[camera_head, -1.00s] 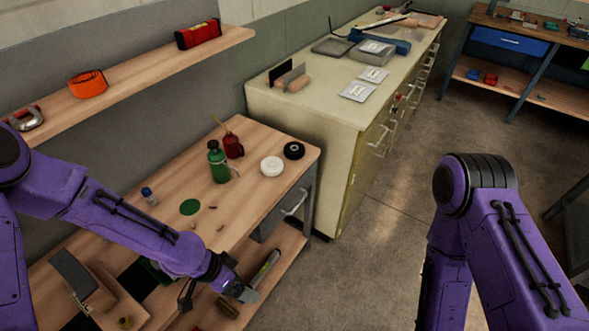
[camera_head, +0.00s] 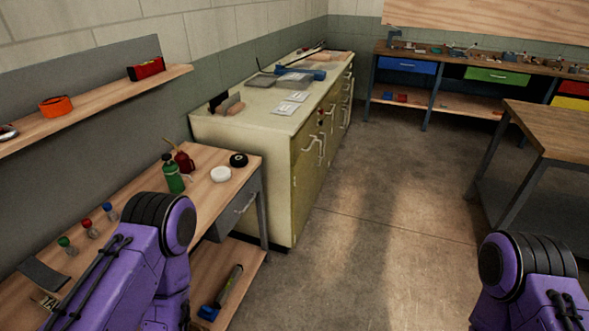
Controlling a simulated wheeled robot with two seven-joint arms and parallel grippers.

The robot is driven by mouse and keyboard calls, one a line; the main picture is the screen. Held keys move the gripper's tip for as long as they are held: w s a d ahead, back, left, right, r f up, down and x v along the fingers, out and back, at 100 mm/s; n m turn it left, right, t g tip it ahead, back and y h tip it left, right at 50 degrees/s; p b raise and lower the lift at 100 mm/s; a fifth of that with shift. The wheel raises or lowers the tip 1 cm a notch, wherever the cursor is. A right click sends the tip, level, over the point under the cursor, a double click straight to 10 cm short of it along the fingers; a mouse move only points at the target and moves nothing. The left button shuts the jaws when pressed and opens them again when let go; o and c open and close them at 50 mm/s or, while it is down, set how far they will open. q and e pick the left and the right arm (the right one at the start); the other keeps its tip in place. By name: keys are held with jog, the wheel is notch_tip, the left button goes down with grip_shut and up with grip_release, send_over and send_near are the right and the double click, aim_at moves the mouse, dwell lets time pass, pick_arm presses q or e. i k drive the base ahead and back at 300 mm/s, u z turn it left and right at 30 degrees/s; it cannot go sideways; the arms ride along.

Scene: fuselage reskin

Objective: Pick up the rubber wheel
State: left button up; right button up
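A small black ring-shaped object (camera_head: 238,160) with a pale centre lies on the wooden workbench near its far right corner. It may be the rubber wheel, but it is too small to tell from a tape roll. A white round disc (camera_head: 221,174) lies just in front of it, apart from it. No other clear wheel shows. Only the upper links of my two arms are in view, at the lower left and lower right. Both grippers are out of the picture, and my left arm hides part of the workbench.
A green bottle (camera_head: 172,174) and a red oil can (camera_head: 184,158) stand left of the disc on the workbench (camera_head: 210,196). A cream cabinet (camera_head: 240,135) adjoins the bench. A wooden table (camera_head: 552,125) stands at right. The floor (camera_head: 370,215) between is clear.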

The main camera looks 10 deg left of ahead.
aim_at(237, 160)
jog(key=z, duration=0.65)
jog(key=i, duration=1.55)
jog(key=u, duration=1.1)
jog(key=i, duration=0.8)
jog(key=u, duration=0.8)
